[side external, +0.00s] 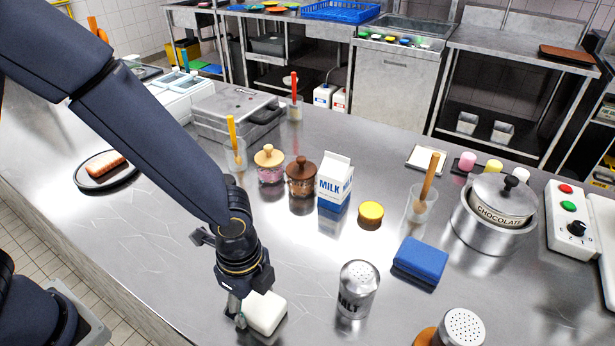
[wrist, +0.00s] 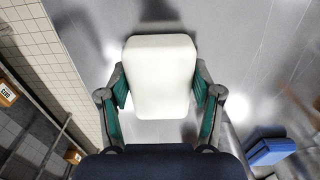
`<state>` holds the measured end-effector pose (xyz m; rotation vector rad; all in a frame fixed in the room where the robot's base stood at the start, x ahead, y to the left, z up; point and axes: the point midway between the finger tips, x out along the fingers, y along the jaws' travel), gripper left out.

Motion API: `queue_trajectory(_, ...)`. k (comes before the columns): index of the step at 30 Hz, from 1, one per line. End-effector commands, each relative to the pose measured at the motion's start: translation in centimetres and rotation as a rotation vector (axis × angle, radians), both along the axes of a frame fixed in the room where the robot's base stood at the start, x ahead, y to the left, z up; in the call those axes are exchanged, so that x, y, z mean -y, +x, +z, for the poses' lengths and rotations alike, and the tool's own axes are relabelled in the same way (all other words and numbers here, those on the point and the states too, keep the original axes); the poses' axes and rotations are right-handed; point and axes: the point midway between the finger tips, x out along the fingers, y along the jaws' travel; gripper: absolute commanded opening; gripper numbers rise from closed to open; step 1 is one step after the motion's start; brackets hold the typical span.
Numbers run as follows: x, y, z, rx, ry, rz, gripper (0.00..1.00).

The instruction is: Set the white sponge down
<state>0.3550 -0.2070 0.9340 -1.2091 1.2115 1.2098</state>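The white sponge (side external: 265,313) is at the near edge of the steel counter in the side view, just left of the salt shaker. It also fills the middle of the wrist view (wrist: 160,75). My gripper (side external: 243,314) points down at it, and in the wrist view its two green-padded fingers (wrist: 160,97) lie along the left and right sides of the sponge, closed against it. The sponge is at or just above the counter top; I cannot tell whether it touches. Part of it is hidden behind the gripper in the side view.
A salt shaker (side external: 357,289) stands close to the right of the sponge. Bare steel (side external: 170,240) lies left of my gripper.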

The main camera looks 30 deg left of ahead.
Motion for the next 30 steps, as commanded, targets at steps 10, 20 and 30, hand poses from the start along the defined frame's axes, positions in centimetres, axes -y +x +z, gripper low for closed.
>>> queue_trajectory(10, 0.0, 0.0, 0.0, 0.0, 0.0, 0.0, 0.89)
queue_trajectory(20, 0.1, 0.1, 1.4, 0.003, -0.003, 0.0, 0.89)
queue_trajectory(30, 0.0, 0.1, 8.8, 0.005, -0.004, 0.001, 0.89)
